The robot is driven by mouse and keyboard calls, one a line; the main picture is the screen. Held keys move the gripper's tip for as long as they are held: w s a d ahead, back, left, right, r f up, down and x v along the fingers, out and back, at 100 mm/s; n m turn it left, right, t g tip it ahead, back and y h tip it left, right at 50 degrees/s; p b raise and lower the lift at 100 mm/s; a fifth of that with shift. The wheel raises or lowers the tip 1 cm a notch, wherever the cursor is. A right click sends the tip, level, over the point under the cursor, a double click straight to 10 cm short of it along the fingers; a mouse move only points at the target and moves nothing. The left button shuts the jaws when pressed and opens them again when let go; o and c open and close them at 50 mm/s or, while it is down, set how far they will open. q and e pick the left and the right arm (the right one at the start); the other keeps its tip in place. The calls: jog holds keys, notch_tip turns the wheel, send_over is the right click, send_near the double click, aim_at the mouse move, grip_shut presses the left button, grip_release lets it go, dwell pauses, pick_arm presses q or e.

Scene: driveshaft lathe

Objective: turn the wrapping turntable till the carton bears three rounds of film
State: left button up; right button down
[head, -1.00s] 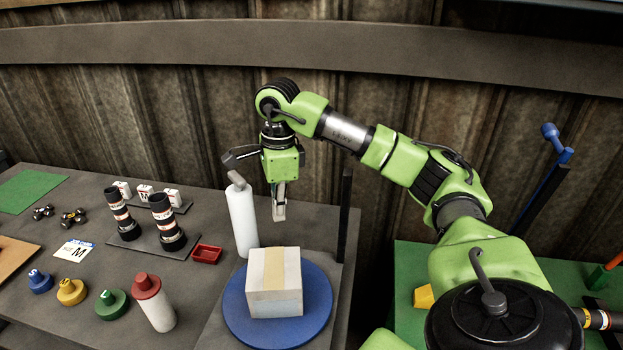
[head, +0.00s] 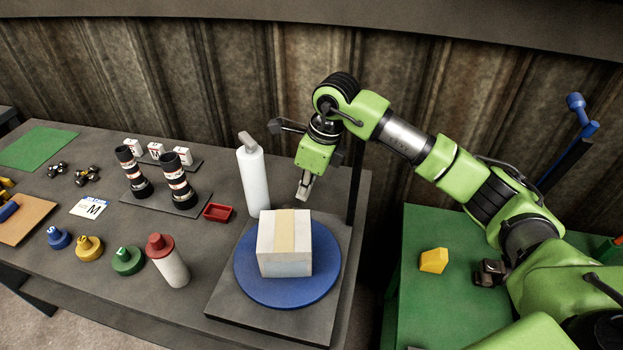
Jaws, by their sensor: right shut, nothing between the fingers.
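The carton (head: 284,262), a pale box with a tan tape strip on top, sits upright on the blue round turntable (head: 318,288). I cannot make out any rounds of film on its sides. A white film roll (head: 253,180) stands upright behind the carton, to its left. My right gripper (head: 303,192) is shut and empty, pointing down above the back of the carton and right of the film roll, apart from both. My left gripper is not in view.
A dark post (head: 356,185) rises behind the turntable on the right. A red tray (head: 218,212) and a red-capped white bottle (head: 170,262) stand left of it. Black cylinders, coloured knobs and a green mat (head: 38,147) lie farther left. A green table (head: 420,290) is at right.

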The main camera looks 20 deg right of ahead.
jog(key=p+x, duration=0.1)
jog(key=x, duration=0.3)
jog(key=shift+f, duration=0.1)
jog(key=shift+w+a+f, duration=0.1)
jog(key=shift+w+f, duration=0.1)
jog(key=shift+f, duration=0.5)
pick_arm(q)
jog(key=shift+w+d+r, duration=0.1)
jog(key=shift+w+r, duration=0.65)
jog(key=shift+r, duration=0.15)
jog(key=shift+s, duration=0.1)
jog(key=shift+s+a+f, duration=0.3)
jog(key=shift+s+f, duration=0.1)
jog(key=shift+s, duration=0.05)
pick_arm(e)
jog(key=shift+w+a+n, duration=0.15)
jog(key=shift+a+n, duration=0.05)
jog(key=shift+n, duration=0.1)
